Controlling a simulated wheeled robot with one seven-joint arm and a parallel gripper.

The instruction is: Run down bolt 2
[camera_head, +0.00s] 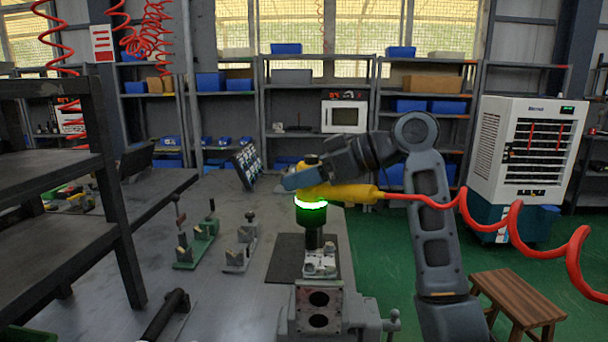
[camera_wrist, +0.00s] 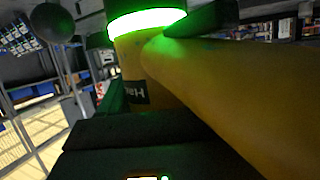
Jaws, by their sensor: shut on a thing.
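A yellow power nutrunner (camera_head: 345,193) with a red coiled hose is held upright in my gripper (camera_head: 300,180). My gripper is shut on it. A green ring glows around the tool, and its dark lower body and spindle (camera_head: 313,238) reach down to the valve block (camera_head: 320,263). The spindle's end appears to meet the block, but the bolts and exact contact are too small to tell. In the wrist view, the yellow tool body (camera_wrist: 230,100) and green ring (camera_wrist: 145,22) fill much of the picture.
Two small fixtures, one green (camera_head: 197,245) and one grey (camera_head: 241,248), stand on the bench left of the vise. A dark bar (camera_head: 166,315) lies at the front. A wooden stool (camera_head: 517,300) and white cooler (camera_head: 530,150) are at right.

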